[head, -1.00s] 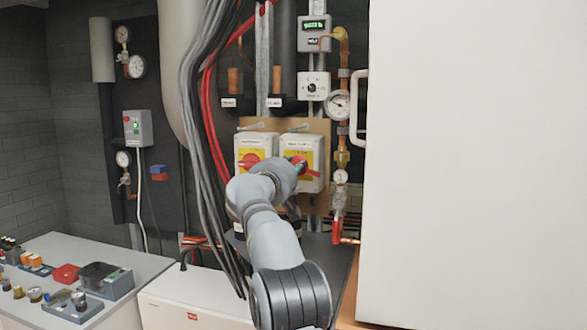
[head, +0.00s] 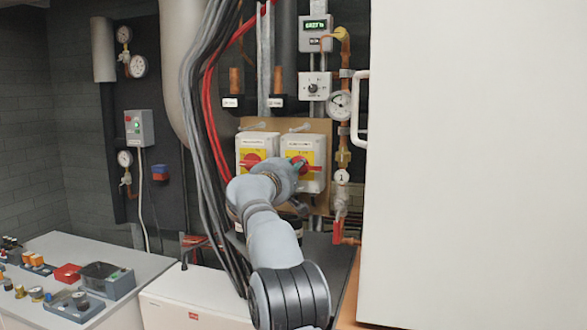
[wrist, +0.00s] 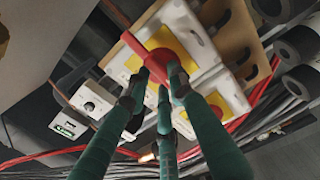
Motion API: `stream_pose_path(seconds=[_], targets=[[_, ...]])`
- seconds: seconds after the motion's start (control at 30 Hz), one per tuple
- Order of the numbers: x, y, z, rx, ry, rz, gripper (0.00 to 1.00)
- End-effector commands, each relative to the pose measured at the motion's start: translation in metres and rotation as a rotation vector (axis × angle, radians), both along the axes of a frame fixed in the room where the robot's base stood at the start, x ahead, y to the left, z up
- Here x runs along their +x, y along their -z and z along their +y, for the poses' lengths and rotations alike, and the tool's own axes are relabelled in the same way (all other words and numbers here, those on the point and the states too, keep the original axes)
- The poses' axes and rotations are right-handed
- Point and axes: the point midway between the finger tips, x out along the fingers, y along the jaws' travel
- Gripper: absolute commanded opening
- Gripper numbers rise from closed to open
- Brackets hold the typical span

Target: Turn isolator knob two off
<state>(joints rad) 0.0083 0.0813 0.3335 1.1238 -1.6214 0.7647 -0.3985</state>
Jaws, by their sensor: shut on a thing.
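Two white isolator boxes with yellow plates and red knobs are mounted side by side on a brown board. The left box (head: 257,142) has its red knob (head: 251,160) free. My gripper (head: 301,166) is at the right box (head: 303,143), shut on its red knob (head: 296,159) and hiding much of it. The box labels are too small to read. In the wrist view, the dark green fingers of my gripper (wrist: 160,80) close around the red knob (wrist: 157,41), in front of a yellow plate (wrist: 176,46). The knob's exact angle is partly hidden.
Grey and red cables (head: 206,125) hang left of the boxes. Copper pipework with a gauge (head: 340,104) runs on the right, beside a large white panel (head: 460,160). A white unit (head: 190,300) and a bench (head: 45,250) stand below left.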

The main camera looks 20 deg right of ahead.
Motion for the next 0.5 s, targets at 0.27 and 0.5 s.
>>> stream_pose_path(seconds=[0.27,0.5], targets=[[0.0003,0.0008,-0.0001,-0.002,0.0,0.003,0.35],[0.0001,0.0004,-0.0001,-0.001,0.0,0.001,0.42]])
